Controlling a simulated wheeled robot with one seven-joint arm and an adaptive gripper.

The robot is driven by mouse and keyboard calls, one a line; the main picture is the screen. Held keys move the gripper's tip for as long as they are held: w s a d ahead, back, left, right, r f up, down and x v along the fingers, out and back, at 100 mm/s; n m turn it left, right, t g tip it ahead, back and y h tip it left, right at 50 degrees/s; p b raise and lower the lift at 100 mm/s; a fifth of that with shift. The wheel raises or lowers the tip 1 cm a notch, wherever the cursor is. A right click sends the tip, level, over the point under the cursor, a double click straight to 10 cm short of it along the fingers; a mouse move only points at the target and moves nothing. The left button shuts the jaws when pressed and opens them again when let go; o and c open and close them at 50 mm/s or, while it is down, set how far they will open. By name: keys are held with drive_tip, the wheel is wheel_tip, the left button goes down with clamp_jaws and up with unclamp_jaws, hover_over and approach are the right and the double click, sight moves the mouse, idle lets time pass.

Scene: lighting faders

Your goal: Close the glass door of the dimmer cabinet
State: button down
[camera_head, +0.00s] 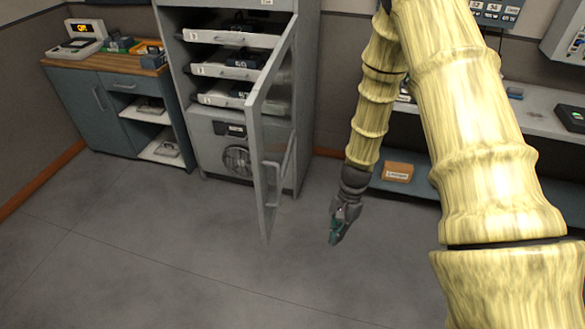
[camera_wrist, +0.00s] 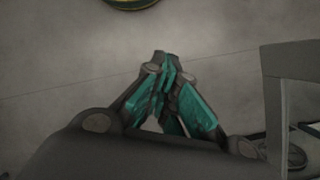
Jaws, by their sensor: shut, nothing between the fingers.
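The dimmer cabinet (camera_head: 181,95) is a tall grey cabinet standing left of centre in the head view, with several pull-out shelves and a round fan in its lower panel. Its glass door (camera_head: 275,95) is hinged on the right side and stands wide open toward me, with a vertical handle (camera_head: 287,170) on it. My gripper (camera_head: 336,238) is shut and empty, pointing down, to the right of the door and apart from it. In the wrist view the teal fingertips (camera_wrist: 164,62) meet, and a grey frame, perhaps the door (camera_wrist: 272,100), shows at the right.
A blue-grey side cabinet (camera_head: 75,105) with a wooden top stands at the left. A workbench (camera_head: 540,118) with a lower shelf holding a small orange box (camera_head: 397,172) runs along the right. The grey floor (camera_head: 170,235) in front is clear.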

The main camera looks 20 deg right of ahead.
drive_tip(key=w+r+m+t+y+p, duration=0.1)
drive_tip(key=w+r+m+y, duration=0.1)
drive_tip(key=w+r, duration=0.45)
drive_tip(key=w+d+r+m+y+p, duration=0.1)
drive_tip(key=w+r+y, duration=0.15)
drive_tip(key=r, duration=0.65)
drive_tip(key=w+r+m+t+y+p, duration=0.1)
drive_tip(key=w+r+m+y, duration=0.1)
drive_tip(key=w+r, duration=0.45)
drive_tip(key=s+a+f+p, duration=0.2)
drive_tip(key=a+f+p, duration=0.3)
drive_tip(key=a, duration=0.5)
drive_tip(key=shift+s+a+f, duration=0.15)
drive_tip(key=shift+s+a, duration=0.05)
drive_tip(key=shift+a, duration=0.2)
drive_tip(key=shift+h, duration=0.25)
